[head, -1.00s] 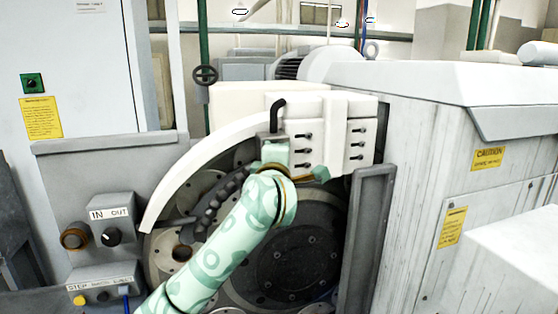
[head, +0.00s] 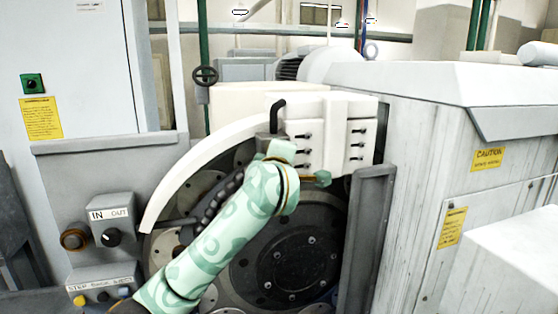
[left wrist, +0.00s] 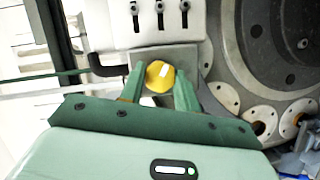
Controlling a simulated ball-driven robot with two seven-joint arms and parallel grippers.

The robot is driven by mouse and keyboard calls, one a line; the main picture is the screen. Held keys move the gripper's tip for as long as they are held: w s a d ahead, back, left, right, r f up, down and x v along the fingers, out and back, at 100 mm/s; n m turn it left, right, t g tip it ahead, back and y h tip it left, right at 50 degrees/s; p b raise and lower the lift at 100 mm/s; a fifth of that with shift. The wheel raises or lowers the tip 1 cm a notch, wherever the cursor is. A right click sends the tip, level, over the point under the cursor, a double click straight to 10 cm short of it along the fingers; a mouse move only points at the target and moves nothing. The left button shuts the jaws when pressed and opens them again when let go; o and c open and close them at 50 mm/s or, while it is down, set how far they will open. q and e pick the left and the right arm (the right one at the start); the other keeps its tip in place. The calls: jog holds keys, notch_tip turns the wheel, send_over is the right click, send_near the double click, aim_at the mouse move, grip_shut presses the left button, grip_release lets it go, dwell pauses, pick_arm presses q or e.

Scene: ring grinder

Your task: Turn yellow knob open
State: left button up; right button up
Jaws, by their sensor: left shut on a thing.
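The yellow knob (left wrist: 159,76) is round and sits on a grey block below the white panel in the left wrist view. My left gripper (left wrist: 160,70) has one green finger on each side of the knob and is shut on it. In the head view my own patterned green arm and wrist cover the knob and the fingertips. How far the knob is turned is hard to tell. My right gripper is in neither view.
A white panel (head: 345,133) with several black levers and a bent black handle (head: 279,112) are close to my wrist. A large dark disc (head: 290,262) lies behind my arm. Control boxes (head: 114,217) stand at lower left, and a grey cabinet (head: 400,200) at right.

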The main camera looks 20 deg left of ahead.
pick_arm(q)
jog(key=o, duration=1)
jog(key=v, duration=1.6)
jog(key=shift+s+f+b, duration=0.1)
jog(key=shift+s+b, duration=0.05)
jog(key=shift+b, duration=0.25)
